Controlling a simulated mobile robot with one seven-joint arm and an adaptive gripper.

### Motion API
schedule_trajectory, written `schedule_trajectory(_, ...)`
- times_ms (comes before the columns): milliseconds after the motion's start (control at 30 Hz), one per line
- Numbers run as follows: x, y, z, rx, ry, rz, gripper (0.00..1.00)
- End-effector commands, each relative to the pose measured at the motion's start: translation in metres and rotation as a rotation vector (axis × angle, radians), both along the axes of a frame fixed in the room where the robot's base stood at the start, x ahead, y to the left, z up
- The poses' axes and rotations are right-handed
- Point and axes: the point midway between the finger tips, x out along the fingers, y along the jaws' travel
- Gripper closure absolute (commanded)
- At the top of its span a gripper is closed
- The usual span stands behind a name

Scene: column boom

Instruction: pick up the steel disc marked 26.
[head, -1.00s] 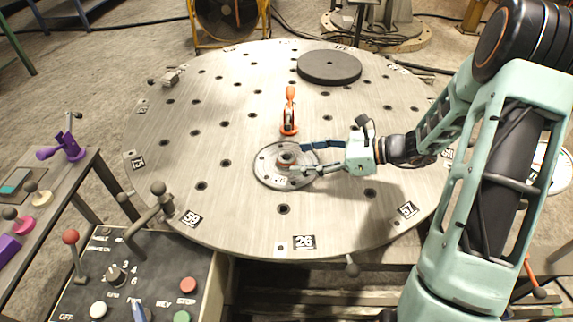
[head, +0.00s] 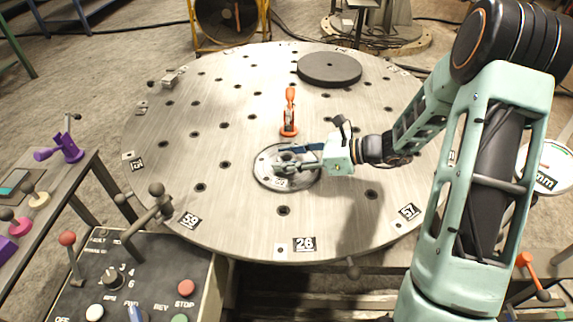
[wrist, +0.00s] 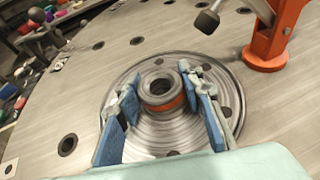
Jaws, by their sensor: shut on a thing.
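The steel disc (head: 266,176) lies flat on the round table near its middle; any number on it is too small to read. It also fills the middle of the wrist view (wrist: 150,140), with a raised hub (wrist: 161,88) that has an orange band. My gripper (head: 288,160) reaches in from the right, low over the disc. In the wrist view its two blue-padded fingers (wrist: 158,100) stand on either side of the hub and are shut on it. The fingers hide part of the disc. The table's rim carries a plate marked 26 or 28 (head: 303,244).
An orange toggle clamp (head: 289,115) stands just behind the disc, close to my gripper. A dark round plate (head: 329,68) lies at the back of the holed table (head: 220,200). A control panel (head: 140,280) with levers is at front left. A side bench holds purple parts.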

Motion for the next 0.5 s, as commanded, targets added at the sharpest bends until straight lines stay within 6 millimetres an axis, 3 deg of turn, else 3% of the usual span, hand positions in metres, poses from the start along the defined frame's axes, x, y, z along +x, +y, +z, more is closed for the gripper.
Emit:
schedule_trajectory(167,-0.0001,-0.0001,0.0,0.0,0.0,0.0,1.0)
schedule_trajectory(500,0.0005,0.0011,0.0029,0.005,-0.003,0.002,1.0)
